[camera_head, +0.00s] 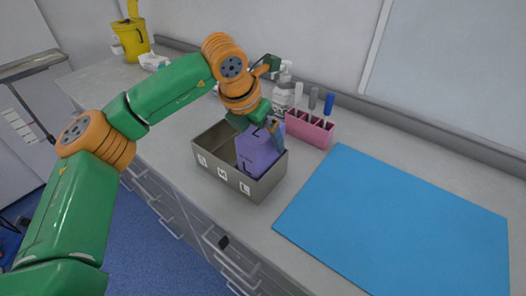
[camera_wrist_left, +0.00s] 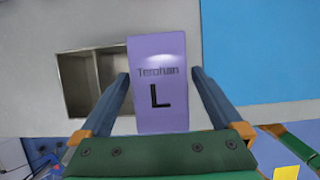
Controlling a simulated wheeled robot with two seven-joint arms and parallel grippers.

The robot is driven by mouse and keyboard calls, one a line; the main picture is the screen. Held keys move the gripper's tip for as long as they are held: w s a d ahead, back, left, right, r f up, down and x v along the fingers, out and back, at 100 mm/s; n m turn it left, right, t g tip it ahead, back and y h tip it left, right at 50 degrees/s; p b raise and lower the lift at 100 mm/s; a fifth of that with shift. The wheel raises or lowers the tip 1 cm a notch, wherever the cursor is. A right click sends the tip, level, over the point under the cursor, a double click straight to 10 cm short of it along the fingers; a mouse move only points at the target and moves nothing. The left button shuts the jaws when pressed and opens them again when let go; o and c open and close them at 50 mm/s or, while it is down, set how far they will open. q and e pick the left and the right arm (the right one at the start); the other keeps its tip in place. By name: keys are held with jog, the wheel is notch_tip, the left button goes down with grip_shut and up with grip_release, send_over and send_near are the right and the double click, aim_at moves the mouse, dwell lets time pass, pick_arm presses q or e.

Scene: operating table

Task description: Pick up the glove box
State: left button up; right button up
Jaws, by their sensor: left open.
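The glove box is a purple box marked with a black L (camera_head: 254,153). It stands in the right compartment, labelled L, of a grey metal organizer (camera_head: 222,176), and its top rises above the rim. In the left wrist view the glove box (camera_wrist_left: 160,110) fills the middle. My left gripper (camera_head: 275,134) is over the box from above and behind. Its two fingers (camera_wrist_left: 160,74) stand open on either side of the box, with a small gap showing near the tips. The far finger is partly hidden in the head view.
A pink rack (camera_head: 309,130) with tubes stands close behind and right of the organizer, near spray bottles (camera_head: 283,97). A blue mat (camera_head: 400,222) lies flat and clear on the right. A yellow bucket (camera_head: 131,42) stands at the far left of the counter.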

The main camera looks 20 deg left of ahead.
pick_arm(q)
jog(key=shift+x, duration=1.45)
jog(key=shift+r, duration=0.1)
jog(key=shift+f+b, duration=0.25)
jog(key=shift+b, duration=0.05)
grip_shut()
